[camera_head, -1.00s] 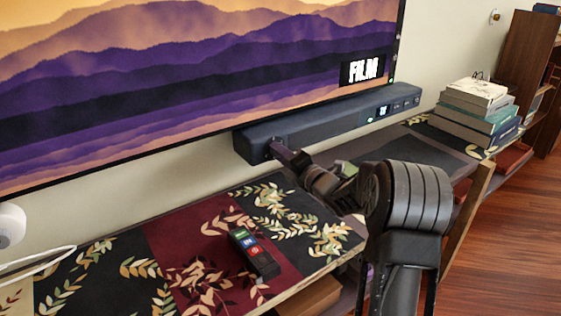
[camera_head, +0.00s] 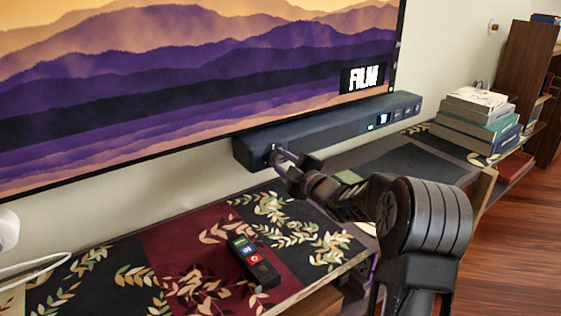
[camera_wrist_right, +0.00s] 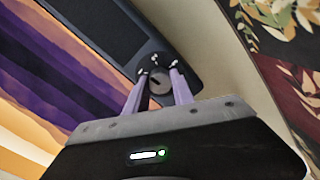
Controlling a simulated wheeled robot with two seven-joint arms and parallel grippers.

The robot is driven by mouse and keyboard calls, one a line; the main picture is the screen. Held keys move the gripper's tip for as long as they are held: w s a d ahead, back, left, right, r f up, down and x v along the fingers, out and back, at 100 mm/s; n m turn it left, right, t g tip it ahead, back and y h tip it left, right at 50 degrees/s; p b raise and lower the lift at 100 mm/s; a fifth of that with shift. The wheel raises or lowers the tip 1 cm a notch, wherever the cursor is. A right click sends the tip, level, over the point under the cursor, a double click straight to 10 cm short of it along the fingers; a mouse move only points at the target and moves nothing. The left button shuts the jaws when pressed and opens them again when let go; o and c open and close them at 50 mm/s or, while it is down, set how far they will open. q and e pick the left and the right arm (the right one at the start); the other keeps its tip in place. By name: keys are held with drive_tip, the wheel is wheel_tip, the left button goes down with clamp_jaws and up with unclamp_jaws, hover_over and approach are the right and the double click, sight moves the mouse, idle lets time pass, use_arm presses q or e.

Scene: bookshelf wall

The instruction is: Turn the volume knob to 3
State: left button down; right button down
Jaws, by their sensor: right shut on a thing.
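The soundbar (camera_head: 325,130) is a long dark bar below the TV, and it also crosses the upper part of the right wrist view (camera_wrist_right: 105,28). The volume knob (camera_wrist_right: 158,80) is a small dark round knob near the soundbar's left end, with small white marks around it that are too small to read. My right gripper (camera_head: 275,156) reaches to that end of the soundbar. In the right wrist view its two purple fingers (camera_wrist_right: 157,92) lie on either side of the knob, shut on it. In the head view the fingers hide the knob. My left gripper is not in view.
A black remote (camera_head: 254,262) with coloured buttons lies on the patterned shelf top (camera_head: 190,235). A stack of books (camera_head: 475,118) stands at the right. The TV (camera_head: 200,80) is right above the soundbar. A white cable lies at the left.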

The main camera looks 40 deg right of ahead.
drive_tip(key=m+p, duration=0.1)
drive_tip(key=m, duration=0.3)
drive_tip(key=shift+m, duration=0.3)
drive_tip(key=m+p, duration=0.1)
drive_tip(key=m, duration=0.3)
drive_tip(key=shift+m+p, duration=0.3)
drive_tip(key=m+p, duration=0.2)
drive_tip(key=m, duration=0.3)
drive_tip(key=shift+r, duration=0.1)
drive_tip(key=shift+m+p, duration=1.2)
drive_tip(key=shift+m, duration=1.3)
drive_tip(key=c, duration=1.1)
unclamp_jaws()
